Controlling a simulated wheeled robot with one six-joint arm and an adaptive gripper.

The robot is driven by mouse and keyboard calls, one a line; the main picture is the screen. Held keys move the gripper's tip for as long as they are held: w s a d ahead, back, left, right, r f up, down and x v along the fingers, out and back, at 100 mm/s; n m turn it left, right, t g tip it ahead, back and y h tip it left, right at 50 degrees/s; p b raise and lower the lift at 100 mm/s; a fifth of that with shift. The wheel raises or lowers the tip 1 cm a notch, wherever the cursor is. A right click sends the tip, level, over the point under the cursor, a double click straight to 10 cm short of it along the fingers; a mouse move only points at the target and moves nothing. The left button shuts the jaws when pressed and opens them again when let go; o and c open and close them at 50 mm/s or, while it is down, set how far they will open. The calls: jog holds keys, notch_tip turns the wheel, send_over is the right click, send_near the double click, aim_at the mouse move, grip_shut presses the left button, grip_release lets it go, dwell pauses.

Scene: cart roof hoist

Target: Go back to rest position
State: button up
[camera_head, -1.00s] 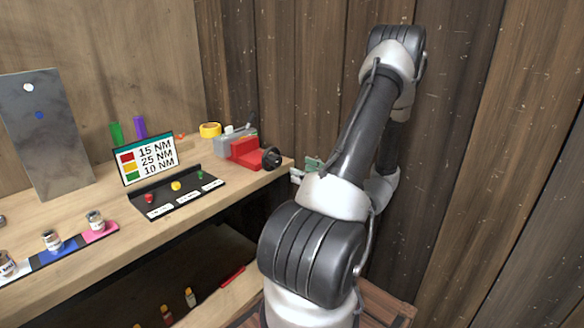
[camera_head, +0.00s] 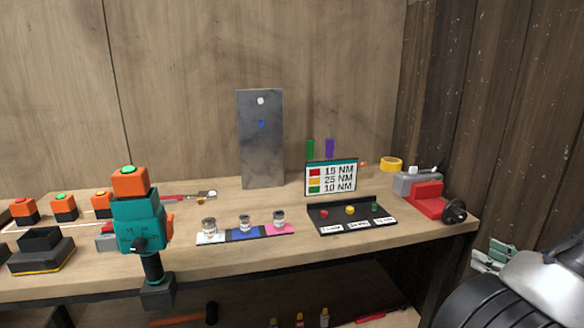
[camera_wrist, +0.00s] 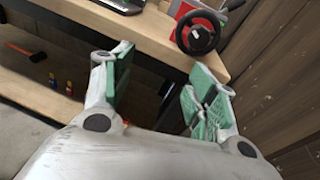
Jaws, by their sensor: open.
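My gripper (camera_wrist: 155,92) is open and empty in the wrist view, its two green-padded fingers spread apart in front of the workbench's front edge (camera_wrist: 160,42). In the head view, part of my gripper (camera_head: 490,256) shows at the lower right, just off the right end of the workbench (camera_head: 410,246). My arm (camera_head: 520,295) fills the lower right corner there; the rest of it is out of frame.
A red and grey vise (camera_head: 428,194) with a black handwheel stands at the bench's right end, close to my gripper. A torque sign (camera_head: 331,178), small jars (camera_head: 245,224) and a teal-orange tool (camera_head: 138,220) stand along the bench. A wooden wall rises at right.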

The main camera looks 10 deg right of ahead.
jog(key=s+a+r+n+g+y, duration=0.45)
jog(key=s+a+n+g, duration=0.75)
jog(key=a+n+g, duration=0.3)
jog(key=w+a+r+n+t+h, duration=0.1)
jog(key=a+r+n+h, duration=0.3)
jog(key=r+n, duration=0.4)
jog(key=w+a+r+n+t+h, duration=0.2)
jog(key=a+r+n+h, duration=0.2)
jog(key=r+n, duration=0.5)
jog(key=shift+w+a+r, duration=0.2)
jog(key=shift+a+r, duration=0.15)
jog(key=shift+a, duration=0.25)
